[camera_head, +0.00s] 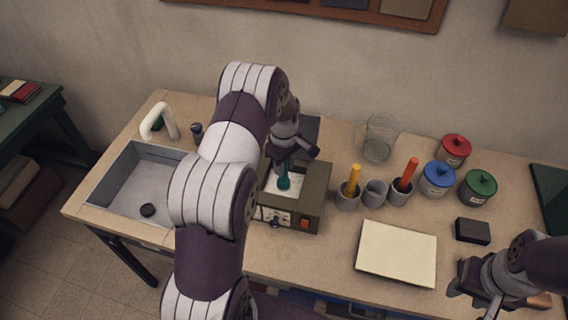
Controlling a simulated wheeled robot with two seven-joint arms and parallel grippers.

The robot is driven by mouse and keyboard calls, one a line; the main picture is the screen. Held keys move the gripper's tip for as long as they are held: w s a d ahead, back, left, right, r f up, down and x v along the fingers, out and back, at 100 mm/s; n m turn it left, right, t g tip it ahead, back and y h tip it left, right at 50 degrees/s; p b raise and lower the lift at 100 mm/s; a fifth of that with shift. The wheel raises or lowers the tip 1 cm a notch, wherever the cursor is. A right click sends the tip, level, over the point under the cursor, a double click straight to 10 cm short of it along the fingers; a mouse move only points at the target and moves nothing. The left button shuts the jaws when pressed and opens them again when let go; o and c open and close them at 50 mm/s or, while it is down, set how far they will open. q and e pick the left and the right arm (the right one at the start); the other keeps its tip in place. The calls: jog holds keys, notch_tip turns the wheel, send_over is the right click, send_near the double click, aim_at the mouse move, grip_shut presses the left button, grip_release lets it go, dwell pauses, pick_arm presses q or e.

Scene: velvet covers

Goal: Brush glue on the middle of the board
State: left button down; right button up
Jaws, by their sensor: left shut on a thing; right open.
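My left gripper (295,150) is shut on a teal-handled brush (284,180) over an olive box-shaped device (313,196) with a pale open top, taken to be the glue warmer. The brush points down into or just above the pale top; its tip and any glue on it cannot be made out. A cream board (397,252) lies flat on the bench at the front right, its surface plain. My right gripper (478,287) is open and empty, right of the board near the bench's front edge.
Grey cups hold a yellow-handled (353,178) and an orange-handled brush (407,172); the cup between (375,192) looks empty. Behind are a glass jar (379,140) and red (454,150), blue (437,179) and green (478,187) lidded pots. A black block (472,231) sits right of the board. A sink (108,178) is left.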

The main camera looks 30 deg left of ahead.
pick_arm(q)
notch_tip(320, 180, up, 7)
jog(key=p, duration=0.4)
jog(key=shift+w+p, duration=0.1)
jog(key=shift+p, duration=0.2)
jog(key=shift+f, duration=0.1)
